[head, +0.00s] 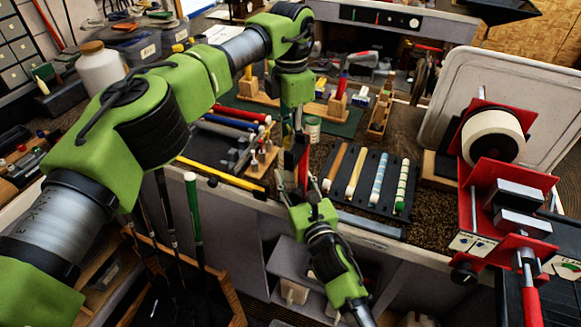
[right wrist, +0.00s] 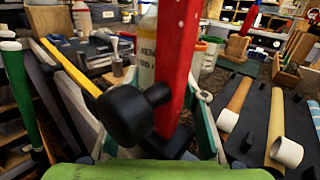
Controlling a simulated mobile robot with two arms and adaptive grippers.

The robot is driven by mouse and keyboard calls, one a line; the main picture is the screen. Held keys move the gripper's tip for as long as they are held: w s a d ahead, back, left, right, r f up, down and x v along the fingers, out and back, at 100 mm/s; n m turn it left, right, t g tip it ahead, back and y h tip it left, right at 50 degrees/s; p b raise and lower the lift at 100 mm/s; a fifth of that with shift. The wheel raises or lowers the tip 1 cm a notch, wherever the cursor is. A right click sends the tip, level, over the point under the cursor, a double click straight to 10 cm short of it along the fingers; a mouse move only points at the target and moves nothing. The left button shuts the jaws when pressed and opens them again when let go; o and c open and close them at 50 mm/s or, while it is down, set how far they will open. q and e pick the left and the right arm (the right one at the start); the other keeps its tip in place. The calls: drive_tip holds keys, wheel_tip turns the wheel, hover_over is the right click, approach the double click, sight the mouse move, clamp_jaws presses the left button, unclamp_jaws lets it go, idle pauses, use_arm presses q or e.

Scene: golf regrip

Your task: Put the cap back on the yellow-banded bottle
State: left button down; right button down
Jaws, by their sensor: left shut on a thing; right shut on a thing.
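My left gripper (head: 299,138) comes down from above at the bench's front edge, at the top of a long red piece (head: 303,166). My right gripper (head: 297,190) reaches up from below and is shut around the lower part of this red piece. In the right wrist view the red piece (right wrist: 180,60) stands nearly upright, with a black round knob (right wrist: 128,115) beside it. A pale bottle (right wrist: 147,45) with a yellow band and lettering shows partly behind the red piece. The left gripper's fingertips are hard to make out. I cannot make out a separate cap.
A dark tray (head: 372,190) with several golf grips lies right of the grippers. A red clamp stand (head: 500,210) is further right. Golf clubs (head: 194,205) stand at lower left. Wooden blocks and tools crowd the back.

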use_arm(q)
drive_tip(key=c, duration=1.8)
unclamp_jaws()
drive_tip(key=shift+o, duration=0.2)
drive_tip(key=shift+r, duration=2.3)
drive_tip(key=shift+c, duration=0.4)
drive_tip(key=n, duration=0.1)
drive_tip(key=r+n, duration=0.1)
drive_tip(key=n, duration=0.1)
drive_tip(key=shift+r+n, duration=0.25)
drive_tip(key=shift+n, duration=0.05)
drive_tip(key=r+n, duration=0.1)
drive_tip(key=n, duration=0.1)
drive_tip(key=r+n, duration=0.1)
drive_tip(key=n, duration=0.1)
drive_tip(key=shift+n, duration=0.4)
drive_tip(key=shift+f, duration=0.15)
